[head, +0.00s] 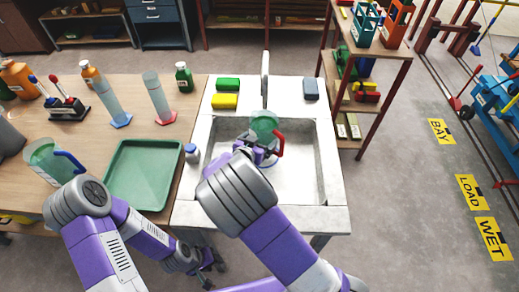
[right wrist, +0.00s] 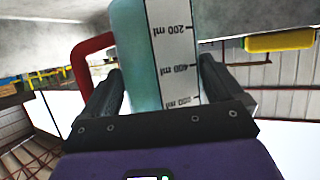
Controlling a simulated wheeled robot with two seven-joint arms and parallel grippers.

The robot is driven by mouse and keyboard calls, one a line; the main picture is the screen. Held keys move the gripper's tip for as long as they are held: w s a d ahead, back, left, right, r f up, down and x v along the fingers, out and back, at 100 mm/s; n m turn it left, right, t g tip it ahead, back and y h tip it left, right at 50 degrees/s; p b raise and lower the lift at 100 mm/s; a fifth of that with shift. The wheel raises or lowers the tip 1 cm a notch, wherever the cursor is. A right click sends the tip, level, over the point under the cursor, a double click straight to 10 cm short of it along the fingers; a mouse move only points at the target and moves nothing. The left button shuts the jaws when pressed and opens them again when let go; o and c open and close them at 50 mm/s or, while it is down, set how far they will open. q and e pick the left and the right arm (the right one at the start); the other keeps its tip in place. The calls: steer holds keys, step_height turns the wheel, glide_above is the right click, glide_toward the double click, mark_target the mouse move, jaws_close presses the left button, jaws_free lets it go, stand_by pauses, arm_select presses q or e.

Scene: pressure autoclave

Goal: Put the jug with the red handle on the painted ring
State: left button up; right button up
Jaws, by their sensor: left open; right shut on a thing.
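The jug with the red handle (head: 264,123) is a clear greenish jug over the sink basin, its handle on the right in the head view. My right gripper (head: 257,148) is shut on the jug's body. In the right wrist view the jug (right wrist: 165,50) sits between both fingers, its millilitre scale facing the camera and its red handle (right wrist: 90,55) at the left. A thin blue arc (head: 272,164), perhaps the painted ring, shows below the jug, mostly hidden by my gripper. I cannot tell whether the jug touches the basin floor. My left gripper (head: 208,264) is open and empty, low in front of the bench.
A jug with a blue handle (head: 48,160) and a green tray (head: 142,172) are on the wooden bench. A small bottle (head: 192,153) stands left of the basin (head: 310,175). The tap (head: 265,75) rises behind the jug. Sponges (head: 226,101) lie on the sink's back rim.

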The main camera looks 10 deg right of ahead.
step_height(320, 180, down, 4)
steer(key=shift+w+r+b, duration=0.1)
steer(key=shift+r+b, duration=0.05)
steer(key=shift+b, duration=0.65)
steer(key=shift+r, duration=0.1)
steer(key=o, duration=0.7)
steer(key=shift+o, duration=0.2)
steer(key=shift+r, duration=0.1)
steer(key=p+v, duration=0.2)
steer(key=v, duration=0.5)
steer(key=shift+s+p, duration=0.25)
steer(key=shift+p, duration=0.1)
